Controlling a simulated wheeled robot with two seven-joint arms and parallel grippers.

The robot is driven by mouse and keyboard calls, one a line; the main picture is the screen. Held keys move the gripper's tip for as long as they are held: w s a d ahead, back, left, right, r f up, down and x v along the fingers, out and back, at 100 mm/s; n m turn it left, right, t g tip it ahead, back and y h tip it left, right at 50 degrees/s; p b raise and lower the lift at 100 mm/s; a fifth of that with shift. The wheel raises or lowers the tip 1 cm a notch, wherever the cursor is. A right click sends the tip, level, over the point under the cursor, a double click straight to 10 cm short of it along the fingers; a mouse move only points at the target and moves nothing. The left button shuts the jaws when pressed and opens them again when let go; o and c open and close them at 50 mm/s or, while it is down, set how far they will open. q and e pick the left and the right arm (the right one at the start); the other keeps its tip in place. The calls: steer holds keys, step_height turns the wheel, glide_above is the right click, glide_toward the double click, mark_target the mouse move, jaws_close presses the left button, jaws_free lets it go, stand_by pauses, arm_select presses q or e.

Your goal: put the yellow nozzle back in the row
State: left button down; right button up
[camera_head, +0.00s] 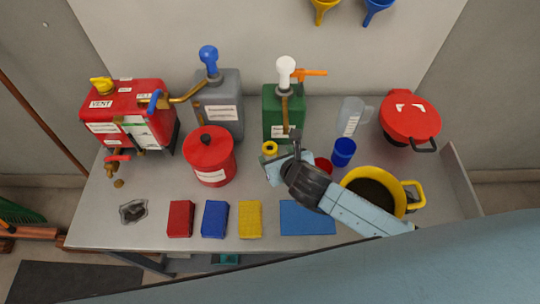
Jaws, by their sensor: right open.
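A small yellow ring-shaped piece (270,148), which looks like the yellow nozzle, is on the grey bench in front of the green pump can (284,115). My right gripper (272,162) is open, right beside the yellow piece on its near side. I cannot tell whether they touch. My wrist hides part of the bench behind it, and the fingertips are hard to make out. A red round piece (323,165) and a blue cup (343,150) stand to the right of my wrist. My left gripper is not in view.
A red pot (209,157), grey pump can (220,110) and red tank (124,112) stand left. A yellow pot (412,188), clear jug (351,116) and red-lidded pot (410,117) stand right. Red (181,219), blue (215,219) and yellow (250,219) blocks line the front beside a blue mat (307,218).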

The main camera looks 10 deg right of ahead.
mark_target(271, 150)
steer(key=shift+b+x, duration=0.3)
steer(key=shift+x, duration=3)
steer(key=shift+r, duration=0.1)
steer(key=shift+w, duration=0.1)
steer(key=c, duration=1.3)
steer(key=shift+o, duration=0.2)
steer(key=shift+r, duration=0.1)
